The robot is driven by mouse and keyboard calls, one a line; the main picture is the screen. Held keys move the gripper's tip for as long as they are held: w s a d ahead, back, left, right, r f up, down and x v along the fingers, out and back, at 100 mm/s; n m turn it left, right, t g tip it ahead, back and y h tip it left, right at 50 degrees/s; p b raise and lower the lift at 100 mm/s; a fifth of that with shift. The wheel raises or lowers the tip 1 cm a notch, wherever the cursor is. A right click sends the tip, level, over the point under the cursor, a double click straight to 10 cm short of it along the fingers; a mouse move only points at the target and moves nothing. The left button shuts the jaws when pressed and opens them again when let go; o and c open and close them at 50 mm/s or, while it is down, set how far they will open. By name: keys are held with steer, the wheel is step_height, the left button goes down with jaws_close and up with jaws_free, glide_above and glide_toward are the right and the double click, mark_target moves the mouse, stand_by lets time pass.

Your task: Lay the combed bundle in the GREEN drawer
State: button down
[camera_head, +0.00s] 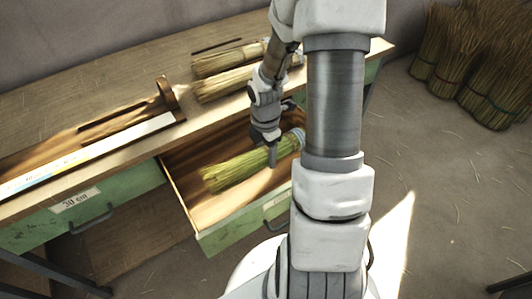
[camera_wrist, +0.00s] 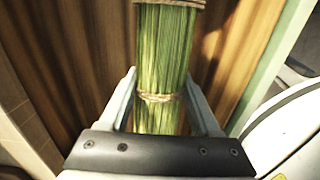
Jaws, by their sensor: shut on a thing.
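A green straw bundle (camera_head: 236,169) lies across the opening of a pulled-out green drawer (camera_head: 235,236). In the wrist view the bundle (camera_wrist: 165,50) is tied with twine in two places. My gripper (camera_head: 272,150) is shut on it near its upper right end. A finger stands on each side of the bundle in the wrist view (camera_wrist: 160,100). The drawer's wooden floor shows beneath and around it. I cannot tell whether the bundle touches the drawer floor.
Two paler bundles (camera_head: 222,84) lie on the bench top (camera_head: 120,62) behind the drawer. A shut green drawer labelled 30 cm (camera_head: 85,207) is at the left. A measuring strip (camera_head: 90,153) runs along the bench. Several large bundles (camera_head: 480,70) stand on the floor at the right.

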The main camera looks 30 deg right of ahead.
steer(key=b, duration=0.6)
glide_above(266, 178)
step_height(266, 178, down, 6)
steer(key=shift+f, duration=0.2)
steer(key=shift+f+b, duration=0.6)
steer(key=shift+f, duration=0.45)
jaws_free()
step_height(266, 178, up, 18)
steer(key=p, duration=0.7)
steer(key=shift+f, duration=0.25)
steer(key=shift+a, duration=0.15)
